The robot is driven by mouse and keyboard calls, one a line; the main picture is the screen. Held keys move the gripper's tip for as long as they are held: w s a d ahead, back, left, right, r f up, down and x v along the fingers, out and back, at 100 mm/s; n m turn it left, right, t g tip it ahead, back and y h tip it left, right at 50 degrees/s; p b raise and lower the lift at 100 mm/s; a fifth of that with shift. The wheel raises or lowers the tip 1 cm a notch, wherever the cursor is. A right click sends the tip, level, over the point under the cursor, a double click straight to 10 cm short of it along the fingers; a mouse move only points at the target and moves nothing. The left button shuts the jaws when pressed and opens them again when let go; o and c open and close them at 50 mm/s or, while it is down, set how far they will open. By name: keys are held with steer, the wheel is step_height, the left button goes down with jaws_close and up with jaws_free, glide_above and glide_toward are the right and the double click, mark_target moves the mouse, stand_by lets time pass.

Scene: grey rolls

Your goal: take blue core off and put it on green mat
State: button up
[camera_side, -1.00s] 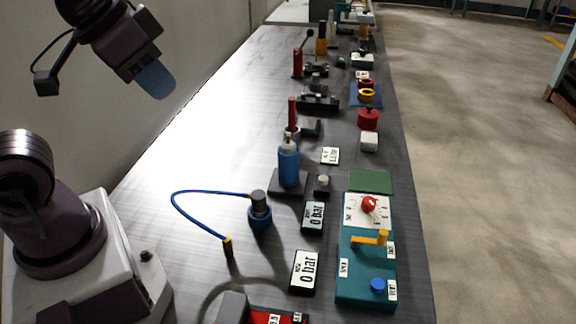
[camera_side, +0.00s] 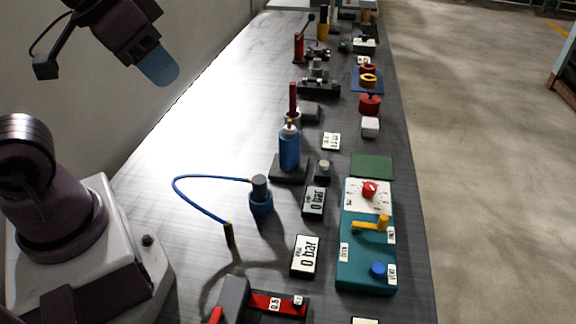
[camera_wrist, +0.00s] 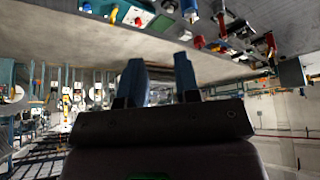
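A blue cylinder (camera_side: 289,152) with a pale neck stands upright on a dark square base plate near the middle of the bench; it looks like the blue core, though no label confirms it. The green mat (camera_side: 371,167) lies flat to its right, bare, just behind the teal panel. My gripper (camera_side: 158,66) is raised at the upper left, well away from both. In the wrist view its two blue fingers (camera_wrist: 160,80) stand apart with nothing between them. The wrist view faces the room, with the bench at its top.
A grey-topped blue fitting (camera_side: 260,197) has a blue hose looping left to a dark, yellow-tipped end. A teal panel (camera_side: 366,250) with knobs and a yellow lever stands front right. Gauge displays (camera_side: 305,257) and a red box (camera_side: 275,304) are in front. The bench's left side is clear.

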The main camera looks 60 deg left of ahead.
steer(key=o, duration=0.9)
steer(key=shift+d, duration=0.1)
steer(key=n+g+y, duration=0.3)
steer(key=n+y, duration=0.1)
steer(key=n, duration=0.7)
glide_toward(290, 133)
steer(key=shift+n, duration=0.3)
steer(key=x, duration=0.6)
steer(key=shift+s+d+f, duration=0.1)
steer(key=shift+d+f, duration=0.05)
steer(key=shift+f, duration=0.15)
steer(key=shift+a+x, duration=0.2)
steer(key=shift+x, duration=2.5)
